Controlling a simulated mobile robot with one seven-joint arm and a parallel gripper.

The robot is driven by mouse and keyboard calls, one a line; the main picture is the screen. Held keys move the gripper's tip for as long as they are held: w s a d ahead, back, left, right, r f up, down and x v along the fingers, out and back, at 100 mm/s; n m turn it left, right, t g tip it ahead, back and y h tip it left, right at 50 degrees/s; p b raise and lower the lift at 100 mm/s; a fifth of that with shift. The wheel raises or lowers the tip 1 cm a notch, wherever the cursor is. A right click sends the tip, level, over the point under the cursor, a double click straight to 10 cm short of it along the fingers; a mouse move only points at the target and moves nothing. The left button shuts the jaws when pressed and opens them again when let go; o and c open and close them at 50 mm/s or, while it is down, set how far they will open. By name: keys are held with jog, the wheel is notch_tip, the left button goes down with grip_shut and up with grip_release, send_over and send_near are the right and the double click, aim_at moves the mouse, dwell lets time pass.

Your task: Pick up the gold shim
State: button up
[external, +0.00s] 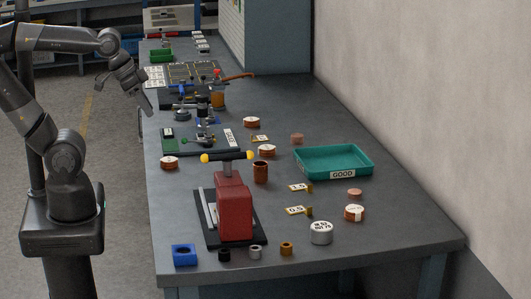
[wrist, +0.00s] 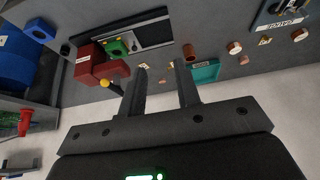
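Small gold pieces with white labels lie flat on the grey bench in the external view: one at mid-bench (external: 260,138), one left of the teal tray's front (external: 299,187) and one nearer the front (external: 298,210). I cannot read their labels well enough to tell which is the gold shim. My gripper (external: 148,106) hangs in the air at the bench's left edge, well away from these pieces. In the wrist view my gripper (wrist: 160,66) is open and nothing is held between its fingers. Small pale labels near the fingertips are too small to identify.
A teal tray (external: 334,173) labelled GOOD stands at the right. A red press (external: 234,207) with a black bar and yellow knobs stands at the front. Copper coils (external: 354,213), a metal cylinder (external: 321,233) and a blue block (external: 184,255) stand around. The right rear bench is clear.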

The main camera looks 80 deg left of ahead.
jog(key=w+d+r+g, duration=0.1)
jog(key=w+d+r, duration=0.1)
jog(key=w, duration=0.5)
jog(key=w+d+r+g, duration=0.1)
jog(key=w, duration=0.5)
jog(key=n+g, duration=0.3)
jog(key=g, duration=0.1)
send_over(298, 208)
jog(key=w+d, duration=0.1)
jog(key=d, duration=0.3)
notch_tip(298, 208, down, 17)
jog(key=f, duration=0.4)
jog(key=shift+w+d+f, duration=0.15)
jog(key=shift+d+f, duration=0.05)
jog(key=shift+f, duration=0.05)
jog(key=shift+w+f, duration=0.15)
jog(key=shift+f, duration=3)
grip_shut()
